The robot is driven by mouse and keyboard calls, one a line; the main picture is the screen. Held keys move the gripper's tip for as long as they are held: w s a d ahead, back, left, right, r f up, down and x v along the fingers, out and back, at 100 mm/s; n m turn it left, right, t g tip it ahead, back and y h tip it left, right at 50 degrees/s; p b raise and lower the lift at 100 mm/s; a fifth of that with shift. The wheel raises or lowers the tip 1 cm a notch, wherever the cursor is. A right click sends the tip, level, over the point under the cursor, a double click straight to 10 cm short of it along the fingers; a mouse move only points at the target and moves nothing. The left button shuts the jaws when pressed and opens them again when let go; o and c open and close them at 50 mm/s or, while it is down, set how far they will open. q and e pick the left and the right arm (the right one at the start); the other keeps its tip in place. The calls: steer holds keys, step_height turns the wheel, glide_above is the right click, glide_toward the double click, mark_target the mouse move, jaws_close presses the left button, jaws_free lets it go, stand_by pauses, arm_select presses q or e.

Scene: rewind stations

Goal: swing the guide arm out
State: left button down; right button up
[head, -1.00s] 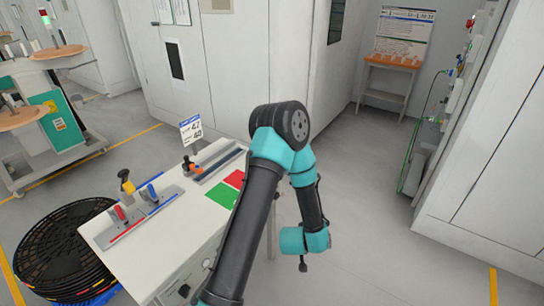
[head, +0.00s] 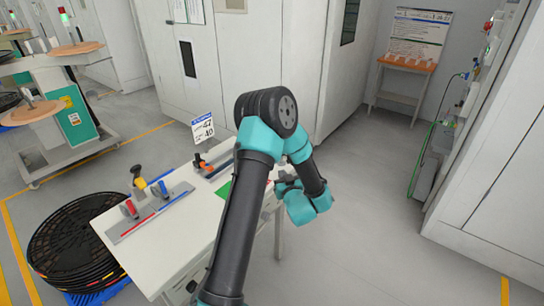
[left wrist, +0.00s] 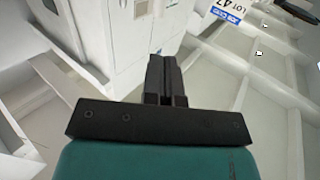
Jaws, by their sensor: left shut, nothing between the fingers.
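My left gripper (head: 284,186) is beside the right end of the white work table (head: 188,238), in the head view, pointing left. In the left wrist view its two dark fingers (left wrist: 165,76) are together with nothing between them. I cannot make out a guide arm for certain in either view. A rewind station (head: 75,118) with wooden discs and a teal panel stands at the far left, well away from the gripper. My right gripper is not in view.
The table carries a rail with red, blue and yellow-topped parts (head: 150,212), a lot sign (head: 203,127) and a green patch (head: 224,190). Black reels (head: 72,245) are stacked on its left. White cabinets (head: 225,65) stand behind. Grey floor (head: 365,200) is clear on the right.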

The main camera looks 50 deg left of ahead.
arm_select(q)
steer(key=x, duration=1.4)
steer(key=shift+w, duration=0.15)
